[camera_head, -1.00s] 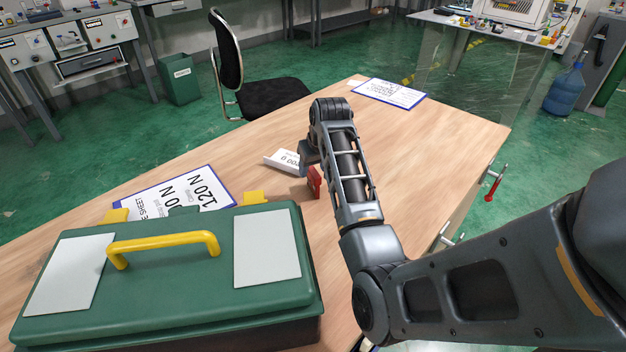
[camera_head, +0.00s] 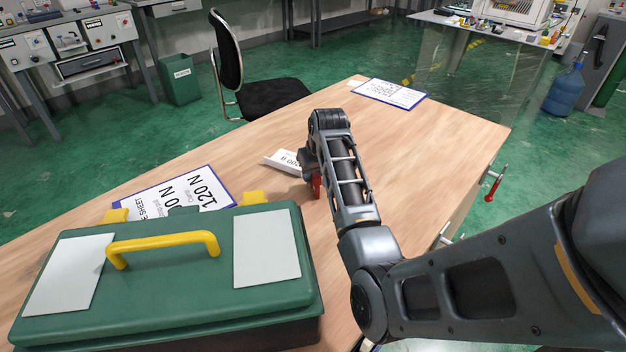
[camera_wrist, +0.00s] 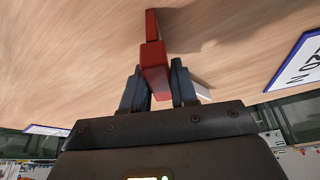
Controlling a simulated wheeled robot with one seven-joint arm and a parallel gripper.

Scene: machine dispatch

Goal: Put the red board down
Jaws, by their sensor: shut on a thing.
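The red board (camera_wrist: 154,62) is between the two fingers of my gripper (camera_wrist: 158,85) in the wrist view. My gripper is shut on it, and the board stretches out past the fingertips over the wooden table top. In the head view only a small part of the red board (camera_head: 316,184) shows beside my wrist; my arm hides the rest, and the fingers are hidden there too. The board is at or close to the table top; I cannot tell whether it touches.
A green toolbox (camera_head: 165,275) with a yellow handle stands at the front left of the table (camera_head: 400,140). A sheet (camera_head: 180,192) lies behind it, a white card marked in grams (camera_head: 283,161) beside my wrist, and a clipboard (camera_head: 389,93) at the far end. The table's middle right is clear.

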